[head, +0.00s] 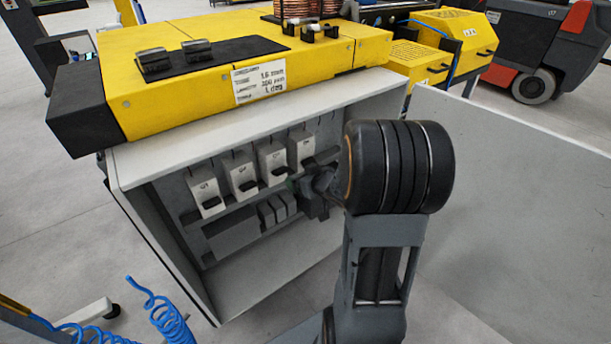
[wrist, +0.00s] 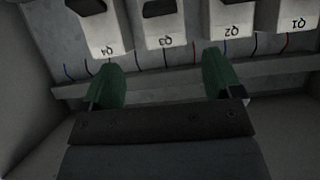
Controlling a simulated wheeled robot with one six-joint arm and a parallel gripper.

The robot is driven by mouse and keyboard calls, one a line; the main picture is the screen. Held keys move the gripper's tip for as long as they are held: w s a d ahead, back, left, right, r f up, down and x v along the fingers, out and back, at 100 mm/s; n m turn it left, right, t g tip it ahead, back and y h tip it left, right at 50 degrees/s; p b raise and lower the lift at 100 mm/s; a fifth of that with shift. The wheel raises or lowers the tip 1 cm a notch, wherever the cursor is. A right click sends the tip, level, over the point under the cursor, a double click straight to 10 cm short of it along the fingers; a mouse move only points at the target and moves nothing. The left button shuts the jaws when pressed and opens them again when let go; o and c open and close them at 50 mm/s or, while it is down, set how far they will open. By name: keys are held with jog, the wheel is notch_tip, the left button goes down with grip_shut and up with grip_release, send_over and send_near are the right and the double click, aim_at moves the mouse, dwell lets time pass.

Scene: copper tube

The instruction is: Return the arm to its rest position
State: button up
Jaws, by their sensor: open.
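My gripper (wrist: 158,85) shows in the wrist view with its two green fingers spread wide apart and nothing between them. It is inside the open grey cabinet (head: 128,170), in front of the row of breakers. In the wrist view, the finger tips lie just below the breakers Q4 (wrist: 103,30) and Q2 (wrist: 228,25), with Q3 (wrist: 165,25) between them. I cannot tell whether the fingers touch anything. In the head view, my arm reaches into the cabinet from the right, and its dark joint hides much of the gripper.
The open cabinet door (head: 500,180) stands to the right of my arm. The cabinet's side walls and lower rail (wrist: 270,68) are close around the gripper. A yellow machine (head: 190,90) sits on top. Blue coiled hose (head: 165,315) is at lower left.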

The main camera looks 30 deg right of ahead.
jog(key=shift+s+r, duration=0.2)
jog(key=shift+s, duration=0.2)
